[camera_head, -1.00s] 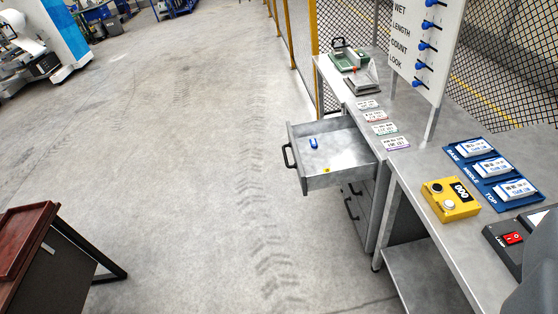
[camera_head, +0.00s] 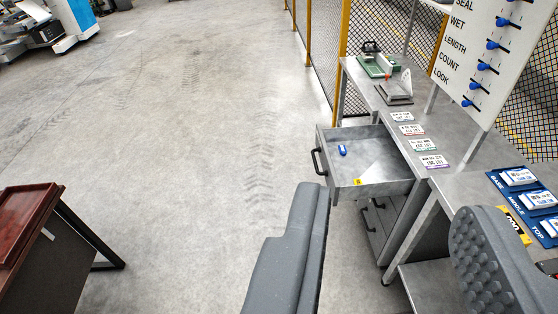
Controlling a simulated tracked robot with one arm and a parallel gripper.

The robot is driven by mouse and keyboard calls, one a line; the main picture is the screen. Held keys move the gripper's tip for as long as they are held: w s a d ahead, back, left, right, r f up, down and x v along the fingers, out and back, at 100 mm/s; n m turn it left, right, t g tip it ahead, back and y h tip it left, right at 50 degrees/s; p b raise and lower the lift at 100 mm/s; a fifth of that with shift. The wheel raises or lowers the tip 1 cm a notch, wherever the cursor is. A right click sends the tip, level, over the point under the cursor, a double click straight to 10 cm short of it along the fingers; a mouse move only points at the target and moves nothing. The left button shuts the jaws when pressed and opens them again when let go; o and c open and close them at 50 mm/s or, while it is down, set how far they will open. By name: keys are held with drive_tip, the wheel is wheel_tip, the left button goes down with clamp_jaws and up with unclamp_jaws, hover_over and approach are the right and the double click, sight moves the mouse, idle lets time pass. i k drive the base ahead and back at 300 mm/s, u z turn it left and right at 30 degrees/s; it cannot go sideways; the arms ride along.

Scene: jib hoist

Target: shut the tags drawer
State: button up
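An open grey metal drawer (camera_head: 372,190) sticks out to the left from the upper part of the bench's drawer unit. Its black bar handle (camera_head: 318,161) is on its left front face. A small blue item (camera_head: 342,150) and a yellow marking (camera_head: 357,182) show at the drawer; I cannot read a tags label. My gripper (camera_head: 385,225) shows as two wide-apart grey fingers at the bottom of the view. It is open and empty, nearer to me than the drawer, and no contact shows.
The metal bench (camera_head: 455,150) carries several label cards, a green device (camera_head: 376,65), a blue rack (camera_head: 525,205) and a yellow box (camera_head: 515,226) partly hidden by my right finger. A slider board (camera_head: 490,60) stands above. A red-topped stand (camera_head: 25,230) is at left. Floor between is clear.

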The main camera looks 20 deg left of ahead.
sight(372, 156)
drive_tip(key=u, duration=0.25)
drive_tip(key=i, duration=1.95)
drive_tip(key=z, duration=0.8)
